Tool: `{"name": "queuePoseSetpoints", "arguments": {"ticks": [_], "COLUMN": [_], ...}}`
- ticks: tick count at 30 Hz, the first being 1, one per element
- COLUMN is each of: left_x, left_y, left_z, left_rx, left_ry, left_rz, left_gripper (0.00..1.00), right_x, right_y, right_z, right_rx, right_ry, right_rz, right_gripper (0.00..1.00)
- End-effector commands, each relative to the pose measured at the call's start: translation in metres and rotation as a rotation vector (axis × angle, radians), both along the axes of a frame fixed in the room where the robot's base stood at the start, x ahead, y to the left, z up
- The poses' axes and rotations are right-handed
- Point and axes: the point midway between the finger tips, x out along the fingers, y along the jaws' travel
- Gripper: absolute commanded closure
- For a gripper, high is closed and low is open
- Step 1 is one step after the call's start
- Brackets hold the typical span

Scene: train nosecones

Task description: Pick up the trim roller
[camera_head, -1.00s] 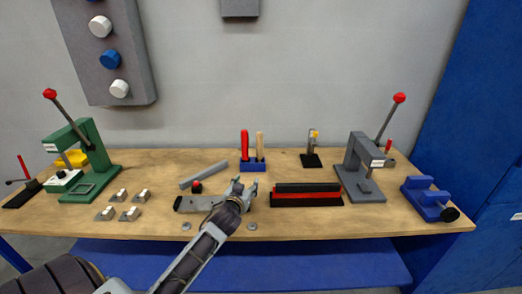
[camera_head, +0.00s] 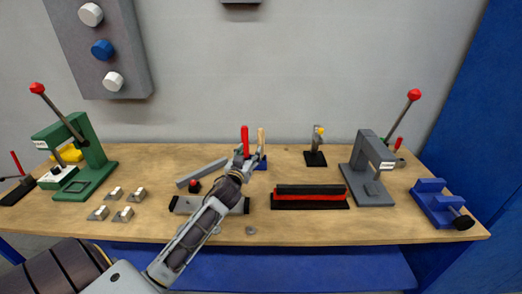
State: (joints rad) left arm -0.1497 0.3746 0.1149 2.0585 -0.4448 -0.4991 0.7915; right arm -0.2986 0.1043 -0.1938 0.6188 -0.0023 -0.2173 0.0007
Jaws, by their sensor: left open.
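A blue holder (camera_head: 262,165) stands at the middle back of the wooden table. A red-handled tool (camera_head: 245,138) and a wooden-handled tool (camera_head: 261,137) stand upright in it. I cannot tell for sure which of them is the trim roller, as their lower ends are hidden. My left gripper (camera_head: 246,156) is open at the holder, its fingers close around or just in front of the red handle. I cannot tell whether they touch it. The gripper hides part of the holder. My right gripper is not in view.
A green press (camera_head: 85,160) stands at left and a grey press (camera_head: 371,165) at right. Several small grey blocks (camera_head: 123,214) lie front left. A black and red block (camera_head: 310,198) lies right of my arm. A blue vise (camera_head: 440,204) sits at the right edge.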

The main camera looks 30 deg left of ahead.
Motion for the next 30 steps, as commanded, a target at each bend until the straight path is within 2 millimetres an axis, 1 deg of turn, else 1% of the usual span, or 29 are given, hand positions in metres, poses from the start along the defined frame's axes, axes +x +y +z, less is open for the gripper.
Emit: {"name": "queuePoseSetpoints", "arguments": {"ticks": [3,8,19,30], "left_x": [0.003,0.013,0.042,0.071], "left_y": [0.001,0.003,0.012,0.020], "left_z": [0.000,0.001,0.000,0.000], "left_rx": [0.000,0.001,0.001,0.001], "left_ry": [0.000,-0.001,0.000,0.000], "left_rz": [0.000,-0.001,0.000,0.000], "left_gripper": [0.46,0.46,0.46,0.46], "right_x": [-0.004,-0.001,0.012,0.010], "right_y": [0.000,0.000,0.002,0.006], "right_z": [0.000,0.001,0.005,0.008], "right_rx": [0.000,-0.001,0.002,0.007], "right_ry": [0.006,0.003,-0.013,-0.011], "right_rz": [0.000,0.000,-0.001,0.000], "right_gripper": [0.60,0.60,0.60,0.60]}}
